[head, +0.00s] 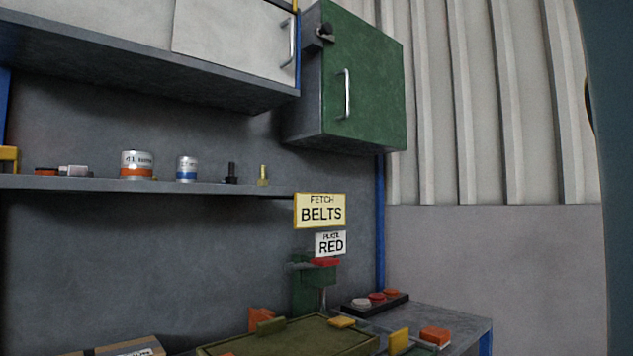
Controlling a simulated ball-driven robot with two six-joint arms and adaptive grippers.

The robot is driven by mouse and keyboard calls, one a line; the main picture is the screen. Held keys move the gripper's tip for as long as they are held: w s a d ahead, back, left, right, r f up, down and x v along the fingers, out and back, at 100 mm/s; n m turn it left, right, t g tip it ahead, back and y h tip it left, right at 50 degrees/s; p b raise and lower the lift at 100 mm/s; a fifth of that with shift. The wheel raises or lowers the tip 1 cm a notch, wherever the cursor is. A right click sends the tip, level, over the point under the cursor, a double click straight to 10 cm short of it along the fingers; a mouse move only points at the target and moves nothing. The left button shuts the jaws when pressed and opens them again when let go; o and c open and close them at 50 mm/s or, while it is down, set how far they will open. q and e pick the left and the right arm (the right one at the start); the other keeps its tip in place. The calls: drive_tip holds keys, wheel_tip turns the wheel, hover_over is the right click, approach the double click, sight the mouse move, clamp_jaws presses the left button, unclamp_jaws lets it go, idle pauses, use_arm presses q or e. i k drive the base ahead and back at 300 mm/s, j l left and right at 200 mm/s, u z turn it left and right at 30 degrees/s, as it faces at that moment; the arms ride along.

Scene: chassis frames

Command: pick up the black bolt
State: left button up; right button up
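The black bolt (231,174) stands upright on a grey wall shelf (90,183), near the shelf's right end. A brass-coloured bolt (263,175) stands just to its right, apart from it. A small white can with a blue band (187,168) is to its left. Neither of my grippers shows in the head view.
A larger can with an orange band (137,164) is further left on the shelf. A white overhead cabinet (233,35) and a green cabinet (365,80) hang above. Below are signs reading BELTS (320,211) and RED (330,243), and a cluttered bench (440,318).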

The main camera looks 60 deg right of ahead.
sight(231, 179)
drive_tip(key=l+z, duration=1)
drive_tip(key=i+j, duration=0.05)
drive_tip(key=j, duration=0.05)
